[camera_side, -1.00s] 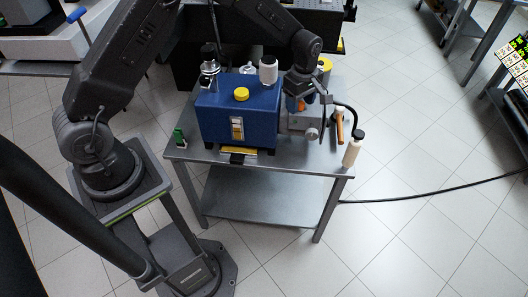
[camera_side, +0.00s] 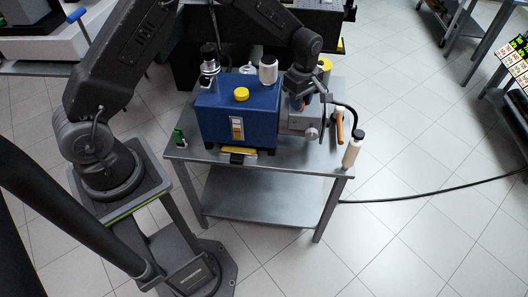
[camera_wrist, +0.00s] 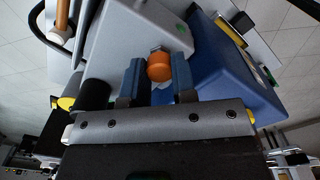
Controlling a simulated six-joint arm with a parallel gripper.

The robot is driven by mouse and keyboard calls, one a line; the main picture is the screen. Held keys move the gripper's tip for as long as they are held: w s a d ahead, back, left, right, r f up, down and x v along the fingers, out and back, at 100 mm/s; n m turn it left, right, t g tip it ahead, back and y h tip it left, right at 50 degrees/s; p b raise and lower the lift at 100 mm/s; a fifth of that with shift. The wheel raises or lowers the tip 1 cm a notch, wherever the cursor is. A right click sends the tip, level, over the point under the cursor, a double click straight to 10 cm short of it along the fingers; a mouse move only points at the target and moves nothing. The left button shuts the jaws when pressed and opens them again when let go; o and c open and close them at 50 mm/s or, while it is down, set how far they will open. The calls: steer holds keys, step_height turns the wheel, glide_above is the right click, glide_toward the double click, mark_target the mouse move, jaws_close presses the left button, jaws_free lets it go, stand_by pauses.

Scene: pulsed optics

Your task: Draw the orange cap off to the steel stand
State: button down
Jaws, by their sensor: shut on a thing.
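The orange cap (camera_wrist: 159,66) sits between the two blue fingers of my gripper (camera_wrist: 158,76) in the wrist view. The gripper is shut on it. A small bright metal fitting shows just beyond the cap on the grey housing (camera_wrist: 130,35); whether cap and fitting touch is unclear. In the side view, my gripper (camera_side: 300,98) is over the grey housing beside the blue box (camera_side: 215,118), and the cap is mostly hidden. The steel stand (camera_side: 264,192), a table with a lower shelf, carries the blue box and the housing.
An orange-handled tool (camera_side: 340,128) and a pale bottle with a dark top (camera_side: 353,150) are at the stand's right. A black cable (camera_side: 430,199) runs right. The front strip of tabletop is mostly bare.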

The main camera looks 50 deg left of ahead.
steer(key=shift+r, duration=3.05)
steer(key=shift+r, duration=0.2)
step_height(320, 180, up, 10)
steer(key=s+a+n, duration=0.3)
steer(key=a+n, duration=0.1)
steer(key=a, duration=0.6)
steer(key=s+a+n, duration=0.3)
steer(key=a+n, duration=0.2)
steer(key=a, duration=0.5)
steer(key=s+a+n, duration=0.9)
steer(key=s+a, duration=0.4)
steer(key=a, duration=0.2)
step_height(320, 180, down, 36)
steer(key=shift+d+f, duration=0.15)
